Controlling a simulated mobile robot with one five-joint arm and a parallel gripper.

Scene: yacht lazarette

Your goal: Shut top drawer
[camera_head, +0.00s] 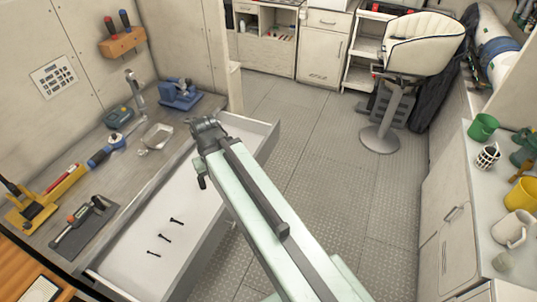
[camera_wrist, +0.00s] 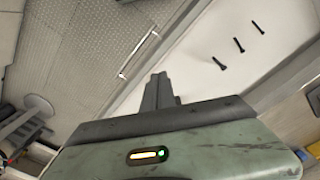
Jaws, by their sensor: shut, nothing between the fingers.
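The top drawer (camera_head: 160,225) is pulled out from under the workbench at the left in the head view. It is a long white tray with several small black bolts inside. In the wrist view the drawer (camera_wrist: 210,40) fills the upper right, and its silver bar handle (camera_wrist: 138,54) shows on the front face. My gripper (camera_head: 206,130) is over the drawer, partly hiding its far half. In the wrist view my gripper's fingers (camera_wrist: 158,86) are together and empty, near the drawer's front edge. Whether they touch the drawer cannot be told.
The workbench (camera_head: 80,180) carries a blue vise (camera_head: 179,93), a small metal tray (camera_head: 157,138) and several tools. Textured floor (camera_head: 310,150) is clear beyond the drawer. A white chair (camera_head: 420,45) stands at the back. A counter (camera_head: 470,190) with mugs runs along the right.

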